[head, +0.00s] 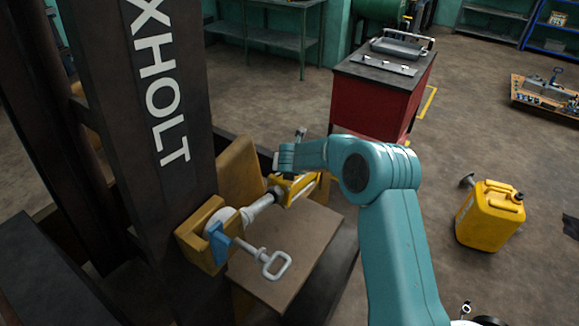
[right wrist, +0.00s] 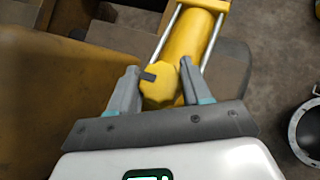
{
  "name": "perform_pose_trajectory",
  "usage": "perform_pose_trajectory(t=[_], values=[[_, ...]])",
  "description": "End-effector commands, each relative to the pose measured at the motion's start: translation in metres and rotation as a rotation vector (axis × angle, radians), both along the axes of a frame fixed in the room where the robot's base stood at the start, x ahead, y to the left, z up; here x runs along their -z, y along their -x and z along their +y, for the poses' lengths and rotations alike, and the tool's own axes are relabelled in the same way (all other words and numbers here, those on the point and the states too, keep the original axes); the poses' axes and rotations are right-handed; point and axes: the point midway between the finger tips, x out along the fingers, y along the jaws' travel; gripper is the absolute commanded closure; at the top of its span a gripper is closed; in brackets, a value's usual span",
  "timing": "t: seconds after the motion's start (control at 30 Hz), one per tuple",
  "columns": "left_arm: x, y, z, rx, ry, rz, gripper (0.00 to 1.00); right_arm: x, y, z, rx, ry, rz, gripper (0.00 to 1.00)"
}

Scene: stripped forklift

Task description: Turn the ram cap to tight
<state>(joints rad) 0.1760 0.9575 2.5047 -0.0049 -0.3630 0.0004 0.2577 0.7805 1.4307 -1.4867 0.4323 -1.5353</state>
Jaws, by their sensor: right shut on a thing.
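The yellow ram cap (right wrist: 161,88) sits at the near end of the yellow ram (right wrist: 190,38) in the right wrist view. A small dark tab shows at the cap's upper left edge. My right gripper (right wrist: 158,72) has one finger on each side of the cap and is shut on it. In the head view the yellow ram (head: 296,188) lies beside the mast, joined to a grey rod. My right arm reaches over it there and hides the cap and the fingertips. My left gripper is not in view.
A red cabinet (head: 372,105) stands behind. A yellow jerrycan (head: 488,216) stands on open floor to the right.

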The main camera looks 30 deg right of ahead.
Motion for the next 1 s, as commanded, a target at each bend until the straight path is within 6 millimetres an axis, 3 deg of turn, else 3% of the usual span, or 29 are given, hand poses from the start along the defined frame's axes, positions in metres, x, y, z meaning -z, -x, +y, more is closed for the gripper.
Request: perform_pose_trajectory(t=[0.5,1.0], values=[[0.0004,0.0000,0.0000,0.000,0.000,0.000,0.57,-0.0012,-0.0027,0.0004,0.463,0.053,0.120,0.82],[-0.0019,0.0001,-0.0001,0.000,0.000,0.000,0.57,-0.0023,-0.0055,-0.0025,0.698,0.087,0.177,0.82]])
